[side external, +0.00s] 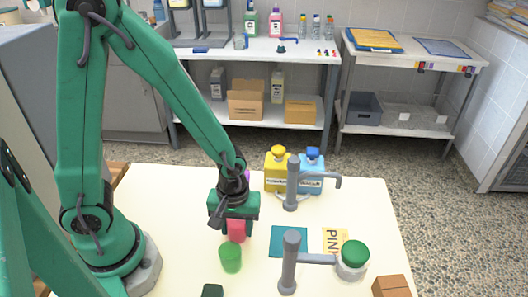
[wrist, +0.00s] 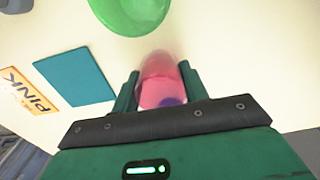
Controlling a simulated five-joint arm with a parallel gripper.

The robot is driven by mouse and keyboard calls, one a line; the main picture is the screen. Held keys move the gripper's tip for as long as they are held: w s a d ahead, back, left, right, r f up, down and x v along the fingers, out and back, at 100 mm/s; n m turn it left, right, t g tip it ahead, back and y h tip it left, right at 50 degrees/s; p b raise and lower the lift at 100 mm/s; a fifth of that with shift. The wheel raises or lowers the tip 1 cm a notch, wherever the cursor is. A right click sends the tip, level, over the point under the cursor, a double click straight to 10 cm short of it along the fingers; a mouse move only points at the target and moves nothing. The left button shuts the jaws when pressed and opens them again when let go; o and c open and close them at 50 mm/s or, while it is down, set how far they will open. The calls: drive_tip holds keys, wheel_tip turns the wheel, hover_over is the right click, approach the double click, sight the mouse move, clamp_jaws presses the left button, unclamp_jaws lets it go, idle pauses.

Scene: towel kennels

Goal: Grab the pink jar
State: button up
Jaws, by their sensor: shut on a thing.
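The pink jar (side external: 236,231) is between the fingers of my gripper (side external: 236,224) in the side view, above the pale table. In the wrist view the see-through pink jar (wrist: 158,75) sits between both fingers, and my gripper (wrist: 158,90) is shut on it. A purple patch shows through its near end. I cannot tell whether the jar touches the table. A card reading PINK (side external: 334,241) lies right of the teal square (side external: 289,241); the card also shows at the left of the wrist view (wrist: 28,92).
A green cup (side external: 230,258) stands close in front of the jar. Two grey posts with side arms (side external: 290,265) stand to the right, near a green-lidded white jar (side external: 352,262). Yellow (side external: 277,172) and blue (side external: 311,177) bottles are behind. A brown block (side external: 391,287) is at front right.

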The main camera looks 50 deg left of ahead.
drive_tip(key=shift+r, duration=0.25)
wheel_tip(320, 180, up, 10)
drive_tip(key=shift+f, duration=0.2)
idle(0.6)
drive_tip(key=shift+w+d, duration=0.1)
idle(0.5)
